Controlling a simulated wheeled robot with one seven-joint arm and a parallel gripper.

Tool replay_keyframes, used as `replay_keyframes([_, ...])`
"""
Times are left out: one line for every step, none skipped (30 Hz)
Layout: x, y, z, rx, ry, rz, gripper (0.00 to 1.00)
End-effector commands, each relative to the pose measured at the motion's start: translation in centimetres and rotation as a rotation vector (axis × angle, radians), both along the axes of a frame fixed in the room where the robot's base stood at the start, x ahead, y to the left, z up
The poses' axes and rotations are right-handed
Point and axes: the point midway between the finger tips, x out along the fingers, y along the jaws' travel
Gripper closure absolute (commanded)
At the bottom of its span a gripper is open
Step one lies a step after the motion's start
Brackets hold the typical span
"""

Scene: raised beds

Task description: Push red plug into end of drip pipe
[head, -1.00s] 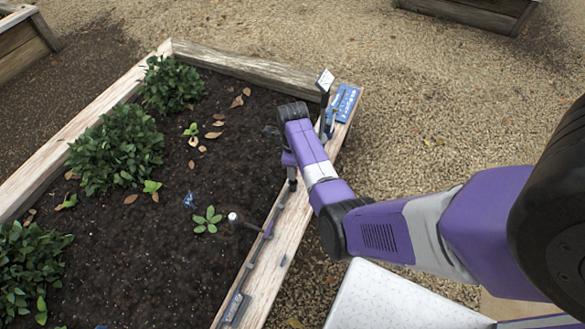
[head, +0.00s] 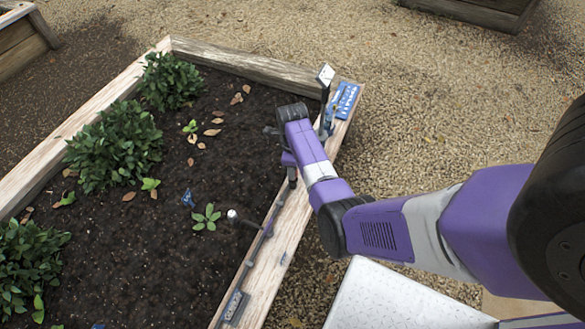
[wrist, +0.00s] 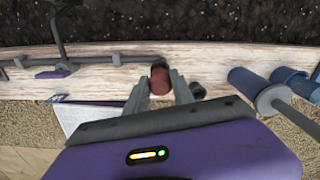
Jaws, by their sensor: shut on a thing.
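The red plug (wrist: 160,80) is a short dark-red cylinder in the wrist view. My gripper (wrist: 161,88) is shut on it, one grey finger on each side. The grey drip pipe (wrist: 105,60) runs along the wooden bed edge from the left and ends close to the plug's upper end. I cannot tell whether plug and pipe touch. In the head view the pipe (head: 258,243) lies along the bed's right-hand board, and my arm hides the plug and most of my gripper.
The wooden board (head: 285,230) carries the pipe. A dark round piece (wrist: 197,91) sits just right of my gripper, with blue cylinders (wrist: 250,82) farther right. Leafy plants (head: 115,150) grow in the soil.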

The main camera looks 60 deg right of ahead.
Motion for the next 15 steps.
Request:
replay_keyframes([0.0,0.0,-0.2,0.000,0.000,0.000,1.00])
replay_keyframes([0.0,0.0,-0.3,0.000,0.000,0.000,1.00])
replay_keyframes([0.0,0.0,-0.4,0.000,0.000,0.000,1.00])
replay_keyframes([0.0,0.0,-0.4,0.000,0.000,0.000,1.00])
replay_keyframes([0.0,0.0,-0.5,0.000,0.000,0.000,1.00])
replay_keyframes([0.0,0.0,-0.6,0.000,0.000,0.000,1.00])
replay_keyframes([0.0,0.0,-0.6,0.000,0.000,0.000,1.00])
replay_keyframes([0.0,0.0,-0.7,0.000,0.000,0.000,1.00])
replay_keyframes([0.0,0.0,-0.8,0.000,0.000,0.000,1.00])
replay_keyframes([0.0,0.0,-0.9,0.000,0.000,0.000,1.00])
replay_keyframes([0.0,0.0,-0.9,0.000,0.000,0.000,1.00])
replay_keyframes([0.0,0.0,-1.0,0.000,0.000,0.000,1.00])
replay_keyframes([0.0,0.0,-1.1,0.000,0.000,0.000,1.00])
replay_keyframes([0.0,0.0,-1.2,0.000,0.000,0.000,1.00])
replay_keyframes([0.0,0.0,-1.3,0.000,0.000,0.000,1.00])
